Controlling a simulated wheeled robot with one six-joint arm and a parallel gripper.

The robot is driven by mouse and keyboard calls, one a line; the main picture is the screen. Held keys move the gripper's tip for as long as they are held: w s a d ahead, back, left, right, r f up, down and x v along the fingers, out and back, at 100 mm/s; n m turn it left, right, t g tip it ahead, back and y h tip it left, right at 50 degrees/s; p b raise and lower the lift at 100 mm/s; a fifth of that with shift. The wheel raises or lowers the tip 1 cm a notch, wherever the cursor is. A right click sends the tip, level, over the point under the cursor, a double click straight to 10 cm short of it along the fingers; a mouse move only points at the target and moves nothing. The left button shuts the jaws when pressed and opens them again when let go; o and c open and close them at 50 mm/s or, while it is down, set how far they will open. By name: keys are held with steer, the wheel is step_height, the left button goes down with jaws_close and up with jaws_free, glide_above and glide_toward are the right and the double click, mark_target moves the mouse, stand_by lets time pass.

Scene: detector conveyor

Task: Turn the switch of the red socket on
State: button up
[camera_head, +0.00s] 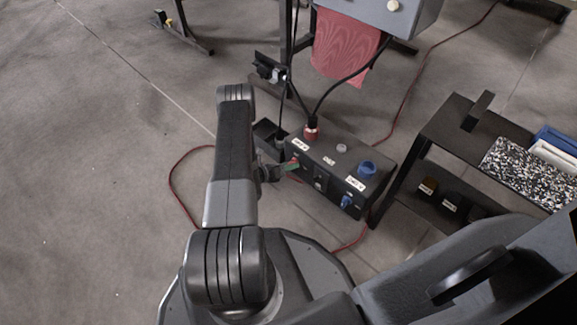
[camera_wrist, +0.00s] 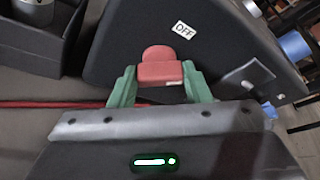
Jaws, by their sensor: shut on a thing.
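The dark control box (camera_head: 335,165) stands right of my arm in the head view. The red socket (camera_head: 311,134) is on its top left, with a black cable plugged in. In the wrist view the red switch (camera_wrist: 160,66) sits on the box's dark face, with a white OFF label (camera_wrist: 184,30) above it to the right. My gripper (camera_wrist: 160,80) has green fingers shut on the red switch, one on each side. In the head view my gripper (camera_head: 291,166) is at the box's front left, and the switch is mostly hidden there.
A blue socket (camera_head: 366,168) and a blue switch (camera_head: 346,202) are on the box's right end. A black shelf (camera_head: 430,140) stands close to the right. A red cable (camera_head: 172,190) lies on the floor. Open floor is at the left.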

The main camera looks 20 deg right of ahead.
steer(key=shift+s+m+t+y, duration=0.1)
steer(key=shift+m+t+y, duration=0.55)
steer(key=shift+m, duration=0.65)
steer(key=shift+s+m+t+y, duration=0.1)
steer(key=shift+m+t+y, duration=0.25)
steer(key=shift+m+t, duration=0.75)
steer(key=shift+m, duration=0.3)
steer(key=o, duration=1)
steer(key=p+v, duration=0.4)
steer(key=v, duration=0.9)
steer(key=shift+a+r+p, duration=0.25)
steer(key=shift+a+p, duration=0.05)
steer(key=shift+p, duration=0.1)
